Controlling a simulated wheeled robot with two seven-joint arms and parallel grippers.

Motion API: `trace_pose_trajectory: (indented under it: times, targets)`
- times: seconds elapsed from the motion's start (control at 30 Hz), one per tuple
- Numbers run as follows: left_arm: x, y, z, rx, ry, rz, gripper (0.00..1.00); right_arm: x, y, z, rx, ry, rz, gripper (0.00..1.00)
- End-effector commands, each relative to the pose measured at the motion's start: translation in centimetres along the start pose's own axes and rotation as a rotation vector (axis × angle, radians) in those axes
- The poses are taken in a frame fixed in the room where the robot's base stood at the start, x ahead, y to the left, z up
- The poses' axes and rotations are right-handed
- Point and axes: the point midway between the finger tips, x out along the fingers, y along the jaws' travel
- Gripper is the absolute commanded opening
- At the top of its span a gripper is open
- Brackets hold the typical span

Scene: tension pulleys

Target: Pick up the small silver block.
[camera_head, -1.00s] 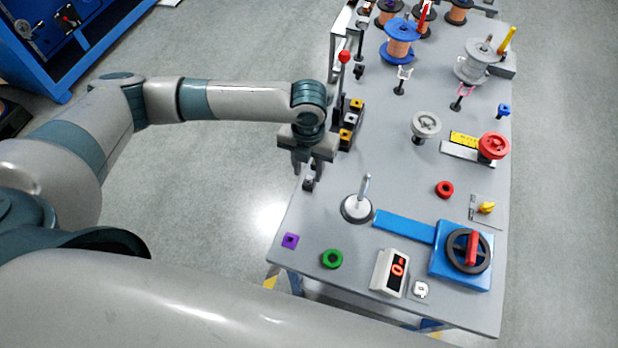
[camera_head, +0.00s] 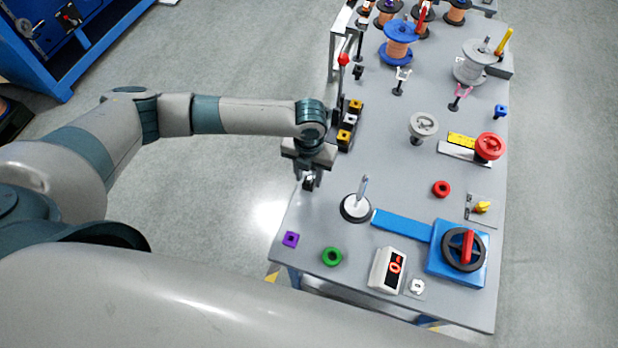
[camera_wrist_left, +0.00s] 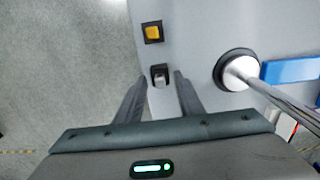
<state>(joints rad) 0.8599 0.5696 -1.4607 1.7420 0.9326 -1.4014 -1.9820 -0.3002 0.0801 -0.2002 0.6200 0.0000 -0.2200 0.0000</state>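The small silver block (camera_head: 308,184), light grey on a dark base, sits near the table's left edge. It also shows in the left wrist view (camera_wrist_left: 160,78), lying between the fingertips. My left gripper (camera_head: 310,178) points down over it. In the left wrist view the gripper (camera_wrist_left: 160,76) is open, with a visible gap between each finger and the block. The fingers partly hide the block in the head view. My right gripper is not in view.
A round-based spindle (camera_head: 356,208) stands right of the block, with a blue bar (camera_head: 402,226) beyond it. A yellow-topped block (camera_wrist_left: 153,33) lies close by.

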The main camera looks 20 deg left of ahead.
Motion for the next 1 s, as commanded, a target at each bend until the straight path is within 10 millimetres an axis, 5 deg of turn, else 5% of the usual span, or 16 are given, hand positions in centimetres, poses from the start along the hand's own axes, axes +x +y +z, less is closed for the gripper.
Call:
trace_pose_trajectory:
  times: [0.1,0.27,0.73,1.0]
  targets:
    - [0.0,0.0,0.0,0.000,0.000,0.000,0.34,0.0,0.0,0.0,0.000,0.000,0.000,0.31]
    - [0.0,0.0,0.0,0.000,0.000,0.000,0.00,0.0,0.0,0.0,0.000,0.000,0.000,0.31]
    - [-0.6,0.0,0.1,0.000,-0.001,0.000,0.00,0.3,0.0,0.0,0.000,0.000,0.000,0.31]
    - [-4.0,0.0,0.2,0.000,-0.004,-0.001,0.00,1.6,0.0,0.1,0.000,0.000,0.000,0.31]
